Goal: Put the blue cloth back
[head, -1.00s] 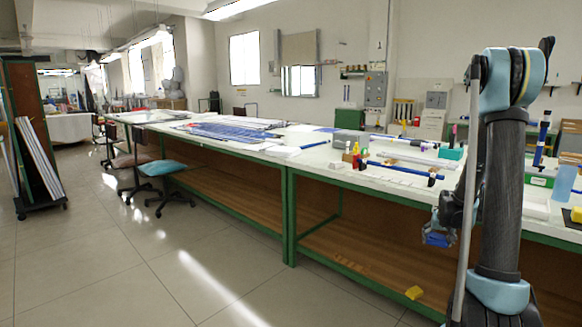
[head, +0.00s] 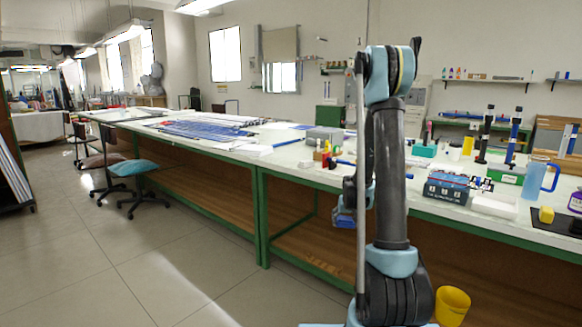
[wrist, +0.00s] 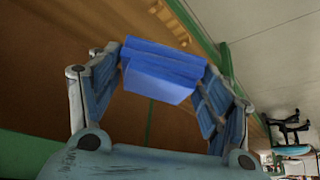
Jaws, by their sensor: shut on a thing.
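The blue cloth (wrist: 160,72) is a folded block between the two fingers of my gripper (wrist: 165,75) in the wrist view. The fingers are shut on its two sides, and it sits near their tips. In the head view my gripper (head: 347,212) hangs low in front of the near bench's side, below the worktop level. A small blue part of the cloth (head: 343,221) shows there; the rest is hidden by the gripper and arm.
The long white-topped bench (head: 285,172) runs across the view with a brown lower shelf. A yellow bucket (head: 452,304) is below. The floor at left is open.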

